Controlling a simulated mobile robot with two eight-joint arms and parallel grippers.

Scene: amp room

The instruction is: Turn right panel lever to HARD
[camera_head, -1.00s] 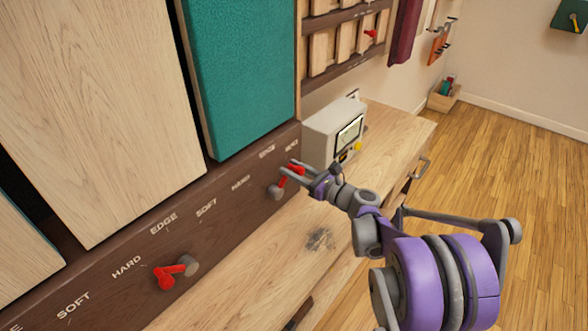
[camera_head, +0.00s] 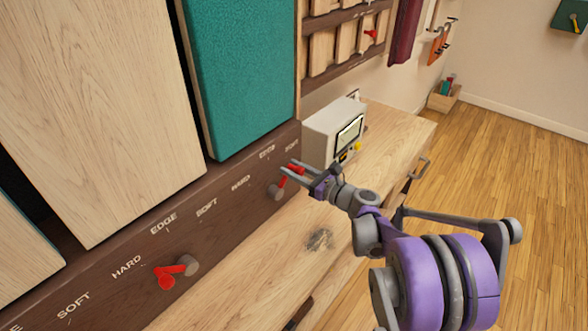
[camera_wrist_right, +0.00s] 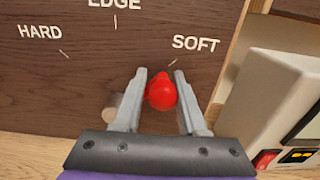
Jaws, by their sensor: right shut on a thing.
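The right panel lever (camera_head: 284,185) is a red handle on a round grey pivot on the dark brown wooden strip. My right gripper (camera_head: 291,171) is around its red handle. In the right wrist view the lever's red end (camera_wrist_right: 162,92) sits between the two grey fingers (camera_wrist_right: 160,98), shut on it. The lever points toward the SOFT label (camera_wrist_right: 195,43). The EDGE label (camera_wrist_right: 114,4) and HARD label (camera_wrist_right: 40,32) are further left on the strip. The grey pivot is partly hidden behind the left finger. My left gripper is not in view.
A second red lever (camera_head: 168,275) is on the strip at lower left, with its own labels. A grey meter box (camera_head: 325,132) stands on the wooden bench (camera_head: 400,125), close to the right of my gripper. A teal panel (camera_head: 240,75) rises above the strip.

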